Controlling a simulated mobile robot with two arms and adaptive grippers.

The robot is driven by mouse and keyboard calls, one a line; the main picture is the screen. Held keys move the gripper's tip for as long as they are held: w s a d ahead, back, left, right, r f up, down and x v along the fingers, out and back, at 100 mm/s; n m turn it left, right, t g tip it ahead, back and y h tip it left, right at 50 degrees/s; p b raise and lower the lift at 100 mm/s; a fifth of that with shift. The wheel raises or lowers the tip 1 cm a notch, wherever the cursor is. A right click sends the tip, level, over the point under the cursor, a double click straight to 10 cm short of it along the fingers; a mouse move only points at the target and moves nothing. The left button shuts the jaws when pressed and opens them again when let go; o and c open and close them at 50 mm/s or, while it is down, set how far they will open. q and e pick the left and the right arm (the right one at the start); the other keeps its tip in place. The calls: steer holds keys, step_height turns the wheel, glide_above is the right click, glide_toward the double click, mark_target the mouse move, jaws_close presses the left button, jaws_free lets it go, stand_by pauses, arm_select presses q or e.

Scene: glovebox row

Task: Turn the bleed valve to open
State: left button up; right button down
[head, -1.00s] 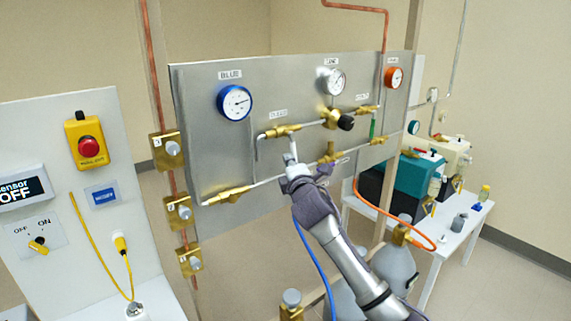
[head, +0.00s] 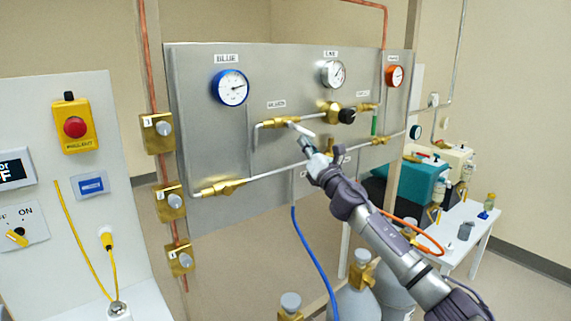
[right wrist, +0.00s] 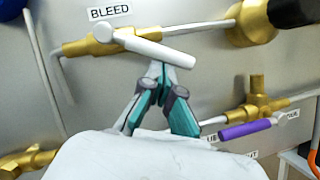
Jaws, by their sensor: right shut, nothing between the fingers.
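The bleed valve (head: 280,122) is a brass fitting on the grey panel, under a "BLEED" label. In the right wrist view the valve (right wrist: 100,40) shows at upper left. Its white lever (right wrist: 150,46) points right and tilts slightly down, nearly along the pipe. The lever (head: 303,130) also shows in the head view. My right gripper (right wrist: 160,70) is shut and empty, with its fingertips just below the lever's lower edge. I cannot tell whether they touch it. In the head view my right gripper (head: 307,146) is below the valve. My left gripper is out of view.
A black knob (head: 347,115) sits right of the bleed valve. A lower valve has a purple handle (right wrist: 245,130). The blue gauge (head: 230,87) and white gauge (head: 333,73) are above. A blue hose (head: 312,255) hangs below the panel.

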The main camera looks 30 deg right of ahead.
steer(key=shift+d+r+n+t+y+b, duration=0.1)
steer(key=shift+d+r+n+y+b, duration=0.3)
steer(key=shift+n+y+b, duration=0.75)
steer(key=shift+d+r+n+t+y+b, duration=0.1)
steer(key=shift+d+r+n+y+b, duration=0.45)
steer(key=shift+n, duration=1.1)
steer(key=shift+d+r+n+t+y+b, duration=0.1)
steer(key=shift+r+n+y+b, duration=0.25)
steer(key=shift+n+y+b, duration=0.65)
steer(key=shift+n+h, duration=0.3)
steer(key=shift+n, duration=0.1)
steer(key=shift+s+f, duration=0.25)
glide_toward(314, 136)
steer(key=shift+s+a+r, duration=0.1)
steer(key=shift+s+a, duration=0.2)
steer(key=shift+s, duration=0.4)
steer(key=shift+s+a+r, duration=0.1)
steer(key=shift+s+a, duration=0.25)
steer(key=shift+s, duration=0.3)
